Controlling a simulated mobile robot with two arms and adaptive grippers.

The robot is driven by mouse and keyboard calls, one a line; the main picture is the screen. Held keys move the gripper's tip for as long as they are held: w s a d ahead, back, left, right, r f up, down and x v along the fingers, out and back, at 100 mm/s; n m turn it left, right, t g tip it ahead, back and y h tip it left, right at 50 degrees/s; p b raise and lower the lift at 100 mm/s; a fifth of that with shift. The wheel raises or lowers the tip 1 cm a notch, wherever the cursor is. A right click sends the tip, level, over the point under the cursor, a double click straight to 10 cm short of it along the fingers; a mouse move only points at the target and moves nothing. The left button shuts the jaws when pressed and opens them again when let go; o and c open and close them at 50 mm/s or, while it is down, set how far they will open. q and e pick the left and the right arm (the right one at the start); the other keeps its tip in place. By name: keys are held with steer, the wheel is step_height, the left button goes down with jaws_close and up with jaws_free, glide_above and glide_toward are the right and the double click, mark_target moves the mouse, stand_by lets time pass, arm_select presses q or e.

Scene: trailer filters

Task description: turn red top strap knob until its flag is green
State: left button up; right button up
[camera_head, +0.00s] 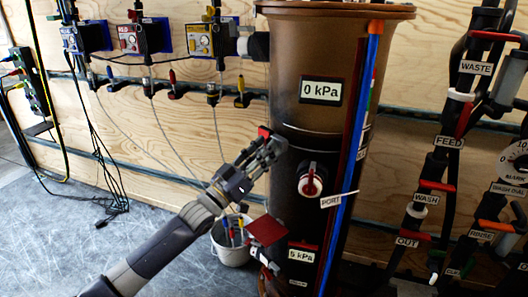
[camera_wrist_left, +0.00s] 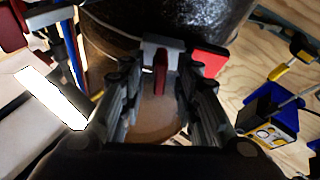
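The dark filter vessel (camera_head: 285,95) stands upright in the middle of the head view. My left gripper (camera_head: 268,150) is at its left side, beside a small red flag (camera_head: 264,131). In the left wrist view, a red knob bar (camera_wrist_left: 160,72) stands in front of a grey bracket (camera_wrist_left: 162,50). The red flag (camera_wrist_left: 210,60) shows just right of the bracket. My left gripper's fingers (camera_wrist_left: 158,80) are open, one on each side of the knob, with gaps visible. In the head view, the fingers hide the knob. My right gripper is in neither view.
A lower red flag (camera_head: 267,230) sits near the vessel's base. A white bucket (camera_head: 232,248) with tools stands below my left arm. A red-and-white port valve (camera_head: 311,182) and a blue vertical bar (camera_head: 358,130) are on the vessel's front. Labelled pipes (camera_head: 440,165) stand at right.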

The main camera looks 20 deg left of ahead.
arm_select(q)
steer(key=shift+c, duration=0.6)
jaws_close()
steer(key=shift+m, duration=0.5)
steer(key=shift+a+m+g+h, duration=0.1)
steer(key=shift+m+g+h, duration=0.65)
steer(key=shift+m, duration=1.1)
steer(key=shift+a+m+g+h, duration=0.1)
steer(key=shift+m+g+h, duration=0.65)
steer(key=shift+m, duration=1.1)
steer(key=shift+m+h, duration=0.3)
steer(key=shift+o, duration=0.6)
jaws_free()
